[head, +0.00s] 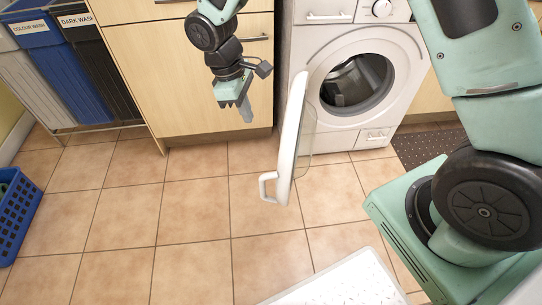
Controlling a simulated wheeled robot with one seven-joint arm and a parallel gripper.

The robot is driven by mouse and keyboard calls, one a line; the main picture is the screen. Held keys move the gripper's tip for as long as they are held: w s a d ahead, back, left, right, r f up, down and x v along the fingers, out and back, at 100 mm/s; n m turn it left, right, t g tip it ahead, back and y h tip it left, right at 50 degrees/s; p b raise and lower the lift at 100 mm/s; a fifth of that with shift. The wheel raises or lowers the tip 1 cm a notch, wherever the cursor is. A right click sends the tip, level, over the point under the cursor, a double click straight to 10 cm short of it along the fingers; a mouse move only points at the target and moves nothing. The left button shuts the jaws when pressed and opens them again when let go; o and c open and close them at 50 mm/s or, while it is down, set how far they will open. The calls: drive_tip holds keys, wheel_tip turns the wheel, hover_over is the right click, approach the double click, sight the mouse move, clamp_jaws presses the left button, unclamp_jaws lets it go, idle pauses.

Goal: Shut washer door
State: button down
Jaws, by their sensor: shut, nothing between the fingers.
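The washer (376,127) is a white front-loader at the top centre right in the head view. Its round drum opening shows dark inside and is uncovered. The washer door (289,140) stands wide open, swung out from the left side of the opening and seen nearly edge-on. A white handle (266,187) sticks out from its lower left edge. My gripper (245,114) is shut and empty, pointing down to the left of the door. It is apart from the door, in front of the wooden cabinet.
A wooden cabinet (180,85) stands left of the washer, with laundry bins (45,60) farther left. A blue basket (15,215) is at the left edge. A white mat-like surface (345,284) lies at the bottom. The tiled floor (195,210) is clear around the door.

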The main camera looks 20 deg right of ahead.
sight(293, 139)
drive_tip(key=s+d+f+b, duration=0.3)
drive_tip(key=s+d+f, duration=0.1)
drive_tip(key=f, duration=0.5)
drive_tip(key=shift+d+f+b, duration=0.35)
drive_tip(key=shift+d+f, duration=0.05)
drive_tip(key=shift+d, duration=0.15)
